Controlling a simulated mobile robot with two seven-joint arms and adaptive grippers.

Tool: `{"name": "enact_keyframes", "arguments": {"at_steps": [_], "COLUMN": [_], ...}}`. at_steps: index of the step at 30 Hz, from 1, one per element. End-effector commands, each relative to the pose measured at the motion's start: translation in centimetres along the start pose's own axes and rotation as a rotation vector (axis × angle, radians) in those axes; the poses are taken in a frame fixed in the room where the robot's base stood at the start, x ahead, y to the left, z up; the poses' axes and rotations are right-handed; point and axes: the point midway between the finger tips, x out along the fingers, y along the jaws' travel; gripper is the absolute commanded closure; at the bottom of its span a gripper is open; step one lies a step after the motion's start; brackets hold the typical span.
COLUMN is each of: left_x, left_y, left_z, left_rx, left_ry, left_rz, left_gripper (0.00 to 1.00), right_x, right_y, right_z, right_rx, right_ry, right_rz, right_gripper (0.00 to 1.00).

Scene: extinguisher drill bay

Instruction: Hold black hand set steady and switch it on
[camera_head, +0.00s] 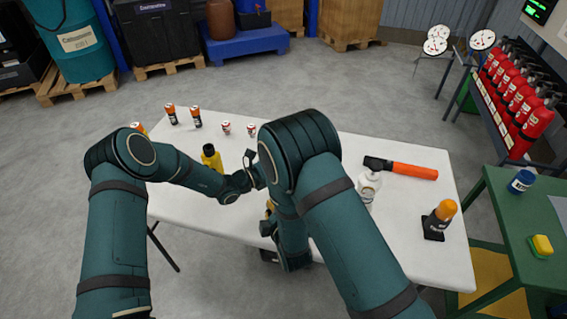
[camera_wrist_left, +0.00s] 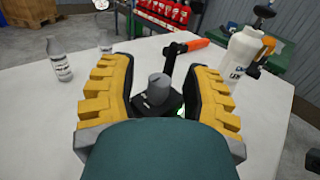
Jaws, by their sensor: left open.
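The black hand set (camera_wrist_left: 148,106) shows in the left wrist view, with a grey round knob on top, a dark upright stub behind it and a bit of green at its right side. My left gripper (camera_wrist_left: 160,92) is open, its yellow fingers on either side of the hand set. Gaps show beside it; I cannot tell how far down the fingers reach. In the head view my arms hide most of the hand set. My right gripper (camera_head: 270,207) shows there only as a small yellow part beside my right arm; its jaws are mostly hidden.
On the white table (camera_head: 405,260) are a yellow bottle (camera_head: 210,158), several small cans, an orange-handled black tool (camera_head: 400,168), a white bottle (camera_head: 369,187) and an orange-topped black item (camera_head: 438,221). A green table (camera_head: 515,220) stands at right. The table's front right is clear.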

Motion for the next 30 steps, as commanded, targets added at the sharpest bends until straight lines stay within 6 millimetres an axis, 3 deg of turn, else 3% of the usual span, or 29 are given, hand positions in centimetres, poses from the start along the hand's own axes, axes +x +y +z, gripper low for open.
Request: {"name": "enact_keyframes", "arguments": {"at_steps": [5,15,21,30], "left_x": [-1.3,-8.0,-10.9,-12.1], "left_y": [0.1,0.1,0.1,0.0], "left_z": [0.0,0.0,0.0,0.0], "left_rx": [-0.001,0.000,0.000,0.000], "left_ry": [0.000,0.000,0.000,0.000], "left_rz": [0.002,0.003,0.002,0.000], "left_gripper": [0.51,0.51,0.51,0.51], "right_x": [0.0,0.0,0.0,0.0], "right_y": [0.0,0.0,0.0,0.0], "right_z": [0.0,0.0,0.0,0.0], "right_rx": [0.000,0.000,0.000,0.000], "right_ry": [0.000,0.000,0.000,0.000], "right_rz": [0.000,0.000,0.000,0.000], "right_gripper": [1.00,1.00,1.00,1.00]}}
